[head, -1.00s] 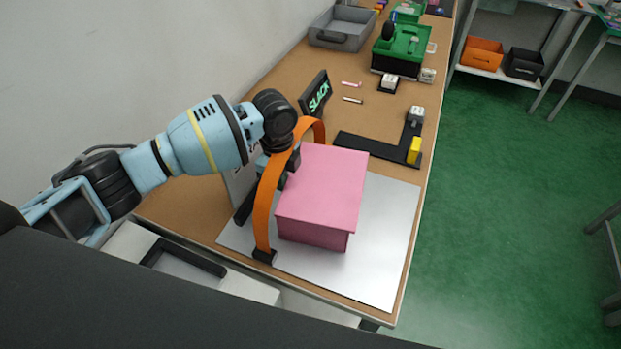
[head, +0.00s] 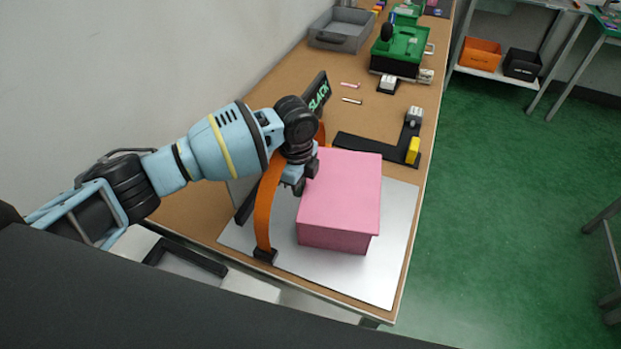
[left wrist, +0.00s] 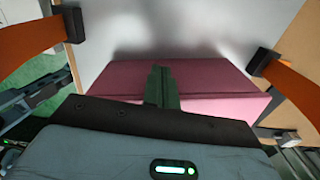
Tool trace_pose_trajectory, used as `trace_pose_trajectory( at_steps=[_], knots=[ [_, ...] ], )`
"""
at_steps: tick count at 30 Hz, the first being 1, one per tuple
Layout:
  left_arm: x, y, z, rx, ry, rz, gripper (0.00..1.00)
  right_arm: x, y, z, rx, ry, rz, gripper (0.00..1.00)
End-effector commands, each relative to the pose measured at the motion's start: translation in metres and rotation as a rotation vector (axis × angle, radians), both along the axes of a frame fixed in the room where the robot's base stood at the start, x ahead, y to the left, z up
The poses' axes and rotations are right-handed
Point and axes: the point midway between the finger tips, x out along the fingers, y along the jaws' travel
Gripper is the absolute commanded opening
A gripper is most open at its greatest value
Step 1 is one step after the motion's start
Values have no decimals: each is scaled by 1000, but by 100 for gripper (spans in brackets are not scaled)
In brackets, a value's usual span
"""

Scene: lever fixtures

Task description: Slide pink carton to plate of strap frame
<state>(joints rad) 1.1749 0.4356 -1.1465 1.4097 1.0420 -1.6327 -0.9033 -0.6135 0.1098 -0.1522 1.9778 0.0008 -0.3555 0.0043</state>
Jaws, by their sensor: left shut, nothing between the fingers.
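The pink carton (head: 340,192) sits on the silver plate (head: 398,225), right of the orange strap (head: 264,215) that arches over the plate's left part. My left gripper (head: 311,172) is shut and empty, at the carton's left side by the strap; whether it touches the carton is hard to tell. In the left wrist view the closed fingers (left wrist: 161,88) lie in front of the carton (left wrist: 205,80), with bare plate (left wrist: 180,30) beyond it and the orange strap (left wrist: 285,85) at the sides. The right gripper does not show.
A black sign reading SLACK (head: 318,93) stands behind the strap. A black L-shaped fixture (head: 375,147) with a yellow block (head: 412,150) lies beyond the plate. A grey tray (head: 341,30) and a green fixture (head: 400,48) are farther back. The table's right edge runs close to the plate.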

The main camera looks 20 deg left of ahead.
Motion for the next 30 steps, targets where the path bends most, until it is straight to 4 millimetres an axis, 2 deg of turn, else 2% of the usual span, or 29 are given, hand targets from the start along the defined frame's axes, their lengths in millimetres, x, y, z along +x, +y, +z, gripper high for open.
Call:
trace_pose_trajectory(
  at_steps=[30],
  knots=[
    [-8,-44,0,-2,-1,-2,0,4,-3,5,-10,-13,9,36]
  ],
)
